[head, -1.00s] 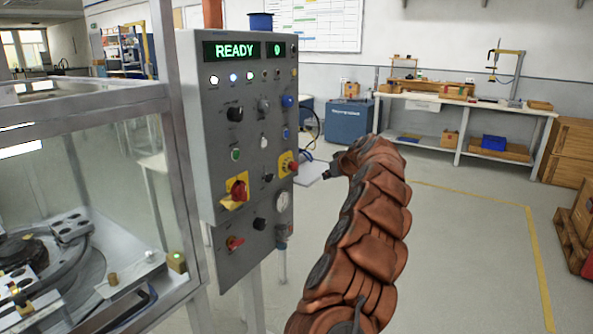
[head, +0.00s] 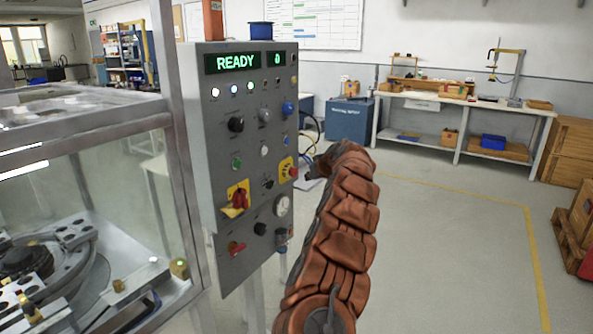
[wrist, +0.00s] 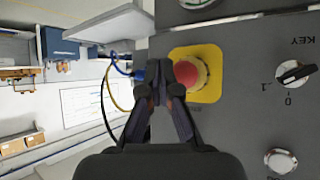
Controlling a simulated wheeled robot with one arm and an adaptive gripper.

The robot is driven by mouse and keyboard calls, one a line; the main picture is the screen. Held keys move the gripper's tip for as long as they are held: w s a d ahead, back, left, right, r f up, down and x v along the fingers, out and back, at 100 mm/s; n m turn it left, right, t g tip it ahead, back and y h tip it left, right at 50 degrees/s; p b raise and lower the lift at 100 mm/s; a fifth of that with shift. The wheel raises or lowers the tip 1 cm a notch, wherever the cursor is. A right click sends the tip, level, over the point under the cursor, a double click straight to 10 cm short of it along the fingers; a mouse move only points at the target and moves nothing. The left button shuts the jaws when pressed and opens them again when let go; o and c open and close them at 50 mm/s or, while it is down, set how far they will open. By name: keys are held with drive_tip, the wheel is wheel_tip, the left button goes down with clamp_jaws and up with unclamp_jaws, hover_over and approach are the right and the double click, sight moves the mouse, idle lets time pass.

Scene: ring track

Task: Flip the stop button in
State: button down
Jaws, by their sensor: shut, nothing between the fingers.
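The stop button is a red mushroom head (wrist: 207,62) on a yellow square plate in the wrist view. In the head view the same yellow plate (head: 285,164) sits at the right edge of the grey control panel. My gripper (wrist: 165,76) is shut and empty, its tips in front of the left part of the red head. They hide part of the button, and I cannot tell whether they touch it. In the head view my gripper (head: 304,172) is small and close to the button's right side.
The grey panel (head: 217,150) carries a green READY display (head: 232,63), several knobs, a red-and-yellow rotary switch (head: 236,200) and a gauge (head: 282,206). A key switch (wrist: 296,73) is in the wrist view. A glazed machine frame (head: 85,115) stands at left.

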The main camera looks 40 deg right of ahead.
drive_tip(key=shift+w+a+f, duration=0.1)
drive_tip(key=shift+w+a, duration=0.1)
drive_tip(key=shift+w, duration=0.3)
drive_tip(key=shift+w+a, duration=0.15)
drive_tip(key=shift+w, duration=0.3)
drive_tip(key=shift+w, duration=0.2)
idle(0.8)
drive_tip(key=shift+w+a, duration=0.1)
drive_tip(key=shift+w, duration=0.1)
drive_tip(key=shift+w+a, duration=0.2)
drive_tip(key=shift+w, duration=0.3)
idle(1.2)
drive_tip(key=shift+s+b, duration=0.15)
drive_tip(key=shift+b, duration=0.15)
drive_tip(key=shift+s+d+b, duration=0.3)
drive_tip(key=shift+s+b, duration=0.35)
drive_tip(key=shift+s, duration=0.1)
drive_tip(key=shift+s, duration=0.1)
drive_tip(key=shift+s+d+b, duration=0.25)
drive_tip(key=shift+s+b, duration=0.4)
drive_tip(key=shift+s, duration=0.1)
drive_tip(key=shift+s+d+b, duration=0.2)
drive_tip(key=shift+s+b, duration=0.4)
drive_tip(key=shift+s, duration=0.2)
drive_tip(key=shift+s+d+b, duration=0.25)
drive_tip(key=shift+s+b, duration=0.4)
drive_tip(key=shift+s, duration=0.1)
